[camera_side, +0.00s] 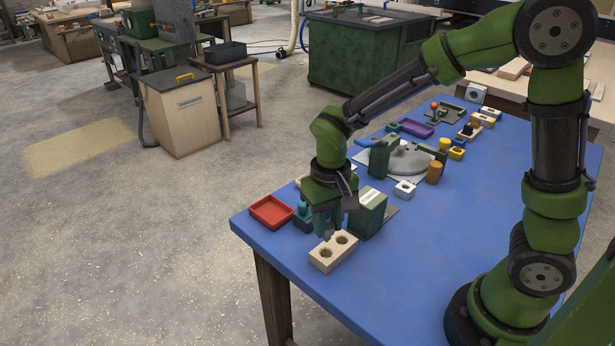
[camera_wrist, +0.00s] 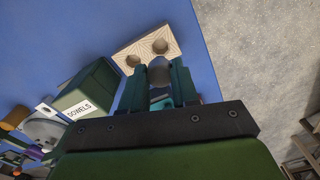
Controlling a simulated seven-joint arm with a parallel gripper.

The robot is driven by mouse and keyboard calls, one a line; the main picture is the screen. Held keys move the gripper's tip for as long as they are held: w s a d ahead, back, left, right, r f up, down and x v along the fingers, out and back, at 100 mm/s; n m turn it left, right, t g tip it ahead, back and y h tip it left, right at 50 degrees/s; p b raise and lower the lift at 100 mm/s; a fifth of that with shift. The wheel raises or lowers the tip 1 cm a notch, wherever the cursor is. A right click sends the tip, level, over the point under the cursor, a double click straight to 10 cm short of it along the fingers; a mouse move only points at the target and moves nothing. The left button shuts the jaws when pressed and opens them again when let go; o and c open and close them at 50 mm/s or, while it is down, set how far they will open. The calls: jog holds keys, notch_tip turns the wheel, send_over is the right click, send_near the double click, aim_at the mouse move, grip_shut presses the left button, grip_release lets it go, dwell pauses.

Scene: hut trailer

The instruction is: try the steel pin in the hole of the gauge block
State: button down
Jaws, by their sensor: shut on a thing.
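My gripper (camera_side: 327,228) points down at the near left end of the blue table. It is shut on a grey steel pin (camera_wrist: 159,72), which shows between the fingers in the wrist view. A pale beige block (camera_side: 322,263) with two round dark holes sits just below and in front of the fingers; it also shows in the wrist view (camera_wrist: 145,37). Both holes look empty, and the pin looks apart from them. A small light-grey block with one hole (camera_side: 405,188) stands farther back on the table. I cannot tell for certain which block is the gauge block.
A green box labelled DOWELS (camera_wrist: 88,97) stands close beside my gripper, also in the side view (camera_side: 367,220). A red tray (camera_side: 271,211) and a dark blue block with a teal top (camera_side: 303,216) are left. A round-plated fixture (camera_side: 408,160) is behind. The table's front right is clear.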

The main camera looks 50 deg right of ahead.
notch_tip(320, 180, up, 3)
jog(key=shift+w+d+f, duration=0.1)
jog(key=w+d, duration=1.1)
jog(key=shift+d+r, duration=0.15)
jog(key=shift+r, duration=0.05)
jog(key=shift+s+f, duration=0.1)
jog(key=shift+f, duration=2.6)
jog(key=shift+f, duration=1)
jog(key=c, duration=0.8)
grip_release()
